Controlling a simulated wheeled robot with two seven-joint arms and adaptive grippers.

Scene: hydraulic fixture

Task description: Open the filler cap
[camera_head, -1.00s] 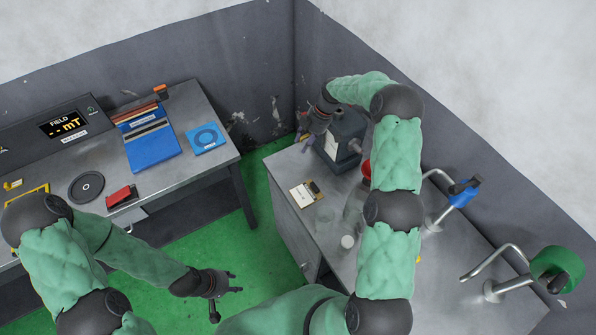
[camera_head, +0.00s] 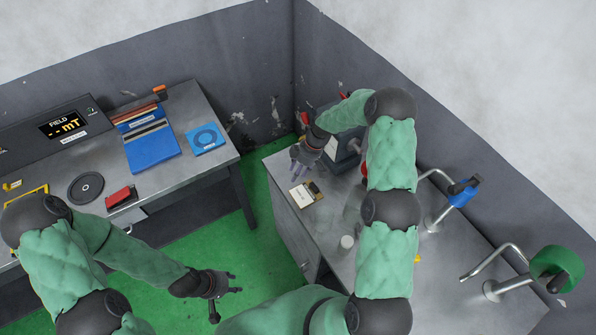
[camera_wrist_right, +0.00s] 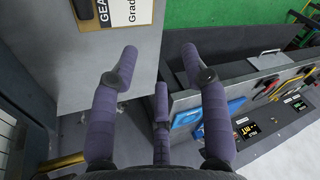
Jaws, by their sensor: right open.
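I cannot pick out the filler cap in either view. A dark grey box-shaped unit (camera_head: 345,149) stands at the back of the right bench, partly hidden behind my right arm. My right gripper (camera_head: 297,158) is open and empty, in front of the unit and above the bench's left edge. In the right wrist view its three purple-grey fingers (camera_wrist_right: 158,62) are spread with nothing between them. My left gripper (camera_head: 228,286) hangs over the green floor, its fingers apart and empty, away from both benches.
A labelled card (camera_head: 301,195) lies on the right bench (camera_head: 325,225), with a small white round item (camera_head: 347,242) nearer. The left bench holds a blue tray (camera_head: 152,148) and a field meter (camera_head: 64,124).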

